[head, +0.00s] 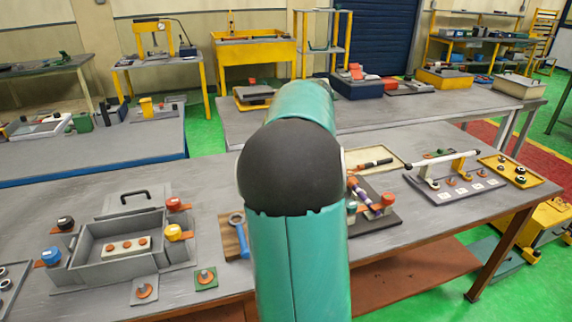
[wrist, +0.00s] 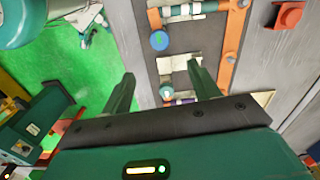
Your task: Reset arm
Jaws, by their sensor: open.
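My arm rises through the middle of the head view as a green link with a black joint, and it hides part of the near bench. The gripper itself is hidden there. In the wrist view my gripper (wrist: 160,82) is open, with its two green fingers apart and nothing held between them. Beyond the fingers is a dark fixture plate (wrist: 180,65) with orange strips and a blue-capped post (wrist: 159,41). I cannot tell how far the fingers are from the plate.
The near bench holds a grey open box (head: 122,240) at left, with coloured knobs around it. A fixture with a white bar (head: 447,158) and a yellow tray (head: 520,169) stand at right. Green floor (wrist: 75,65) shows beside the bench. A second bench (head: 440,107) stands behind.

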